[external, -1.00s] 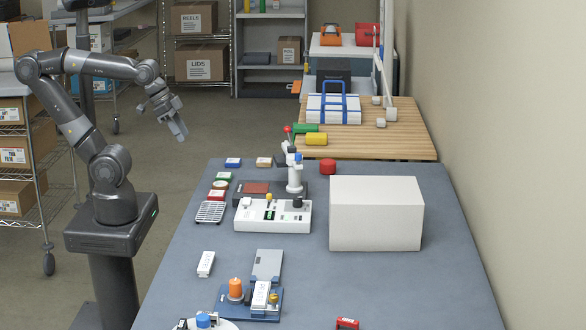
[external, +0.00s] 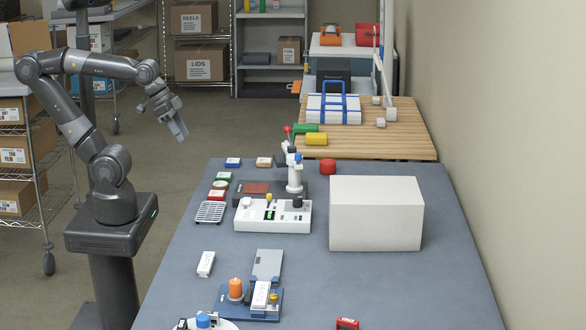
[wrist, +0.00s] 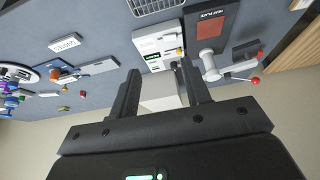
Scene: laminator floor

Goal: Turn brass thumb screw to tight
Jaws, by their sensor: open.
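The brass thumb screw (external: 274,298) appears as a small gold knob on the right side of a blue fixture (external: 228,309) near the front of the table. Its tightness cannot be told at this size. A white labelled block (external: 260,295) stands beside it, and an orange knob (external: 236,288) is at the left of the fixture. My gripper (external: 180,132) is raised left of the table, well away from the screw, with nothing in it. In the wrist view, my gripper (wrist: 159,68) has its two fingers spread apart.
A large white box (external: 376,214) stands on the right of the table (external: 350,280). A white control panel (external: 255,226) and a stand with a red-tipped lever are mid-table. A round device with a blue knob (external: 203,320) is at the front edge.

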